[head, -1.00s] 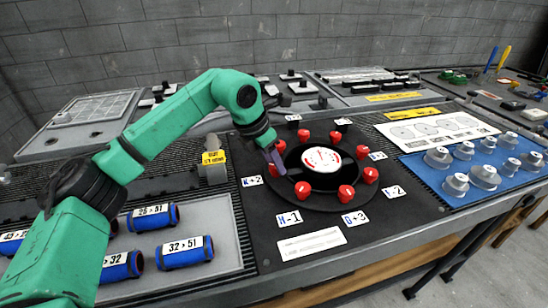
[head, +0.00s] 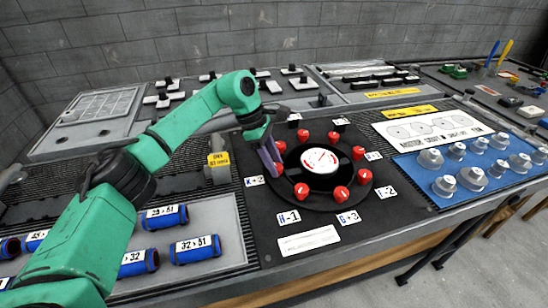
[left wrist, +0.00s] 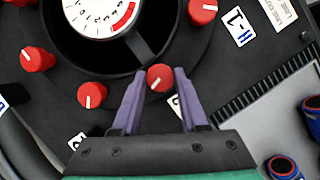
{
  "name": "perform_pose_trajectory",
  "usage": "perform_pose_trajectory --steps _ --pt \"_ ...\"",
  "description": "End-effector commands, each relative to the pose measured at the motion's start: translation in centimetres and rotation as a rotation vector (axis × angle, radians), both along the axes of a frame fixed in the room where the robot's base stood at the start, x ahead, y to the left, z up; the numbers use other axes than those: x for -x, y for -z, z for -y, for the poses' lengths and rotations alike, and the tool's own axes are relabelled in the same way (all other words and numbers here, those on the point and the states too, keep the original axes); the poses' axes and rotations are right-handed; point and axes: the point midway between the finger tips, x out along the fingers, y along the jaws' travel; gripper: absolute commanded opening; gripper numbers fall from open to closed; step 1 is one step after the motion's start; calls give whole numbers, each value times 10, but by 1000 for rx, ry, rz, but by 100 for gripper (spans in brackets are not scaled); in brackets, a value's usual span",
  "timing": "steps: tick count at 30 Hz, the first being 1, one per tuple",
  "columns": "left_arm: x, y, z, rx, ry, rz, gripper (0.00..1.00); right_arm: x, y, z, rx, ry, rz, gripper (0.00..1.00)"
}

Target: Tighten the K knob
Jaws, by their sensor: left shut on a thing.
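The K knob is a small red knob with a white pointer line on the black round panel. In the left wrist view the K knob (left wrist: 160,77) sits between the two purple fingers of my left gripper (left wrist: 160,70). In the head view my left gripper (head: 275,168) comes down over the left side of the knob ring, beside the label "K+2" (head: 254,181), and largely hides the knob. The left gripper is shut on the knob. A white dial (head: 319,159) with red marks and a needle sits in the ring's middle. My right gripper is not in view.
Neighbouring red knobs (head: 302,190) stand close around the ring. Blue-ended cylinders (head: 195,249) lie on a grey tray at the left. A blue mat (head: 440,195) with several grey knobs is at the right.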

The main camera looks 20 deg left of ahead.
Motion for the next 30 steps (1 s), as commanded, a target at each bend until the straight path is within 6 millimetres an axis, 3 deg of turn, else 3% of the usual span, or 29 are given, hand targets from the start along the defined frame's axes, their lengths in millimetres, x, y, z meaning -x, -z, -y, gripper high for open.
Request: perform_pose_trajectory --steps 12,29,30 --pt "-1 0 0 -2 217 0 0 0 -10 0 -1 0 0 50" --pt "-1 1 0 -3 250 0 0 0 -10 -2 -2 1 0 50" --pt "-1 1 0 -2 250 0 55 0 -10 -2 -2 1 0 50"
